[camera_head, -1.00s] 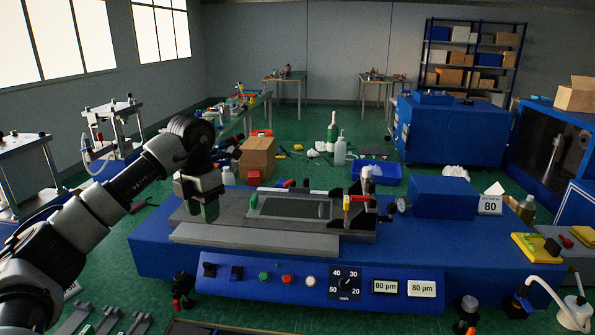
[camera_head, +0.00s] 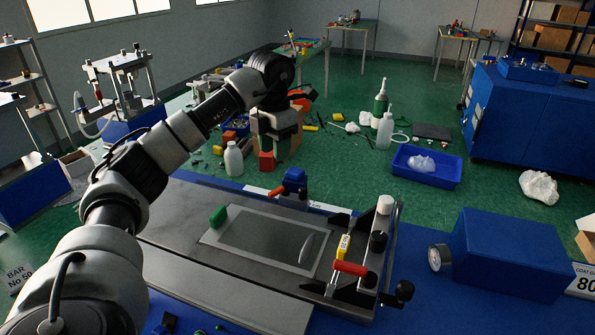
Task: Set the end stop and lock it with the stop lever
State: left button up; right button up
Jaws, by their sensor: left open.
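My left gripper (camera_head: 277,145) is open and empty, fingers downward, raised in front of the far floor behind the coating bed (camera_head: 170,230). Whether the lever is locked cannot be told. My right gripper is out of view.
A frame with a red handle (camera_head: 350,268), yellow tag (camera_head: 343,246) and white post (camera_head: 384,206) stands at the bed's right end. A gauge (camera_head: 439,258) and blue box (camera_head: 510,250) are further right.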

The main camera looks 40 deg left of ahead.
aim_at(276, 189)
pick_arm(q)
notch_tip(276, 189, down, 9)
jog(key=shift+f+p, duration=0.2)
jog(key=shift+p, duration=0.45)
jog(key=shift+f, duration=0.6)
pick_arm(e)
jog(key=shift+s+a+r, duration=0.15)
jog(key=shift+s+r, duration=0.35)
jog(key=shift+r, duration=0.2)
pick_arm(q)
grip_shut()
